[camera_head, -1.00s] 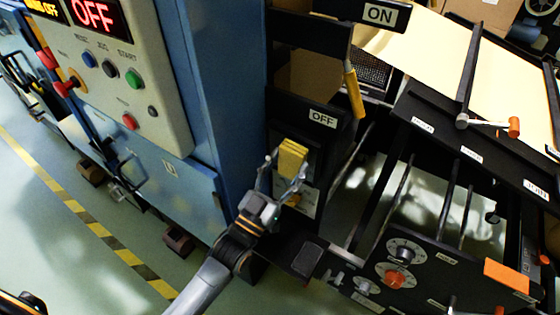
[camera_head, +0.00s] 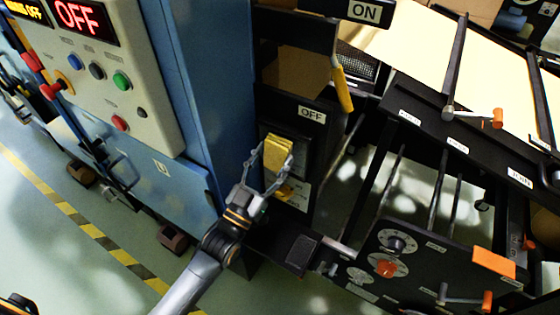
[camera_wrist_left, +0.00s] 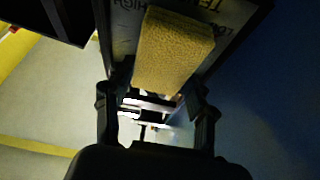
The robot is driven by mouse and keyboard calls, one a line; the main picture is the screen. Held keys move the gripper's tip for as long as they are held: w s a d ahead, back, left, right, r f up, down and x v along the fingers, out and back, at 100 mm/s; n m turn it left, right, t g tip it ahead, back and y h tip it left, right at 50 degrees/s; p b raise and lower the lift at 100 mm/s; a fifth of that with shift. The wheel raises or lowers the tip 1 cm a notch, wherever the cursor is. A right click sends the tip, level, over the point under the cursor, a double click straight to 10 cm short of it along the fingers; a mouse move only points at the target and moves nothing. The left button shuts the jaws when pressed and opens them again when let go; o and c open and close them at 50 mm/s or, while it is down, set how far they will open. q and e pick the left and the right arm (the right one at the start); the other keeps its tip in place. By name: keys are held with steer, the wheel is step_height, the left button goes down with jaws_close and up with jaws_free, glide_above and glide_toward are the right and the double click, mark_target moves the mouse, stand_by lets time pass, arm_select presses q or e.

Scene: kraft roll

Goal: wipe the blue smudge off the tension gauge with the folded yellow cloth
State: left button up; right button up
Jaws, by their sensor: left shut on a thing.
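My left gripper (camera_head: 272,167) is shut on the folded yellow cloth (camera_head: 277,153), which sticks out beyond the fingertips. In the head view the cloth is in front of a dark-framed panel below the OFF label. In the left wrist view the cloth (camera_wrist_left: 173,50) covers the middle of the tension gauge (camera_wrist_left: 228,18), a pale face with parts of the words HIGH and LOW showing around it. I cannot tell whether the cloth touches the face. No blue smudge shows; the cloth hides part of the gauge. My right gripper is out of view.
A blue cabinet (camera_head: 195,80) with a button panel (camera_head: 105,75) stands just left of the gauge. A yellow-handled lever (camera_head: 342,88) is above right. A black panel with dials (camera_head: 387,268) and rollers lies to the right.

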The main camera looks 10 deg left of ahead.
arm_select(q)
steer(key=a, duration=0.1)
steer(key=w+a, duration=0.1)
steer(key=a, duration=0.1)
steer(key=shift+w+a, duration=0.2)
steer(key=shift+a, duration=0.1)
steer(key=shift+s+r, duration=0.1)
steer(key=shift+s+a+p, duration=0.3)
steer(key=shift+s+p, duration=0.1)
steer(key=shift+s, duration=0.5)
steer(key=shift+s+a+p, duration=0.35)
steer(key=shift+s, duration=0.55)
steer(key=shift+s+a+p, duration=0.3)
steer(key=shift+s+p, duration=0.1)
steer(key=shift+s, duration=0.5)
steer(key=s, duration=0.1)
steer(key=s+a+p, duration=0.1)
steer(key=shift+s, duration=0.4)
